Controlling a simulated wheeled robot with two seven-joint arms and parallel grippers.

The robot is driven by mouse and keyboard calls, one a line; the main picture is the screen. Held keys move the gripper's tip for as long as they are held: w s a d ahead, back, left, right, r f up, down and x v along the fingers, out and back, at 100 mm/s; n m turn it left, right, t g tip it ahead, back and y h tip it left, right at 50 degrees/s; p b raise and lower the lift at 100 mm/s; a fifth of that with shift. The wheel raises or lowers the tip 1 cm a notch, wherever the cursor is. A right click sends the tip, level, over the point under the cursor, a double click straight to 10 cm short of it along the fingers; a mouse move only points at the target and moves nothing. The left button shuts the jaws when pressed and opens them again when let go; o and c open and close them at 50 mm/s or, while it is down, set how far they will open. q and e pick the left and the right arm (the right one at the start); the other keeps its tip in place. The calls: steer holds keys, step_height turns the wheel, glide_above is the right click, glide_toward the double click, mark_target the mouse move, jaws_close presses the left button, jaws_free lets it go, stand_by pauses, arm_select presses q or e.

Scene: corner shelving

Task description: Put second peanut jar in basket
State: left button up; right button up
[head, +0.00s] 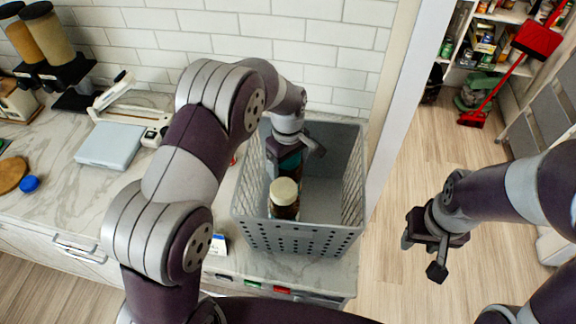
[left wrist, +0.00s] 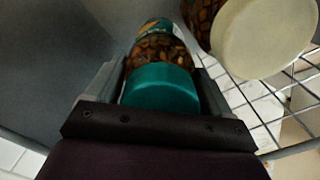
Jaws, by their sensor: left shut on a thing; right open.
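The grey basket (head: 300,238) stands on the marble counter near its right end. My left gripper (head: 291,150) reaches down inside the basket. It is shut on a peanut jar with a teal lid, which shows in the left wrist view (left wrist: 160,88) between the fingers and is partly hidden in the head view. Another peanut jar with a cream lid (head: 284,198) is in the basket, in front of the held jar; its lid also shows in the left wrist view (left wrist: 262,38). My right gripper (head: 432,245) is open and empty over the floor to the right.
A kitchen scale (head: 108,146), a blue cap (head: 30,184) and dispensers (head: 48,35) are on the counter to the left. A wall end (head: 410,75) stands right of the basket. A red broom (head: 472,118) leans by the pantry shelves.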

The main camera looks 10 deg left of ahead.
arm_select(q)
steer(key=shift+f, duration=0.45)
steer(key=shift+w+f, duration=0.15)
steer(key=shift+f, duration=0.25)
steer(key=o, duration=1.4)
steer(key=shift+c, duration=0.2)
steer(key=shift+s+r, duration=0.1)
steer(key=shift+s, duration=0.1)
